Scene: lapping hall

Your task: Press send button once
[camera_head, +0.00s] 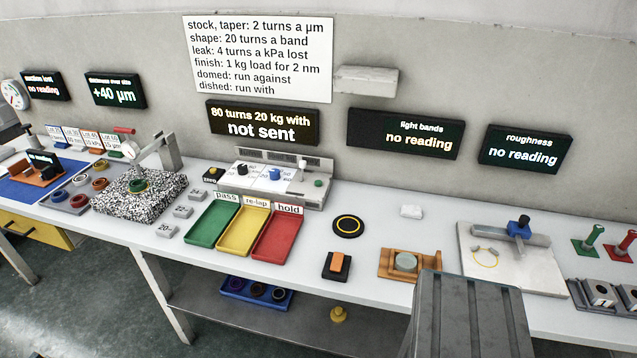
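The control panel (268,190), a grey sloped box, stands at the back of the bench against the wall. The display (262,124) above the panel reads "80 turns 20 kg with not sent". My gripper is not in view, so its state and distance from the panel do not show.
Green (212,222), yellow (243,231) and red (277,235) trays lie in front of the panel. A black disc with a yellow ring (348,226) and an orange-topped block (338,264) lie to their right. A large dark grey shape covers part of the front edge.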

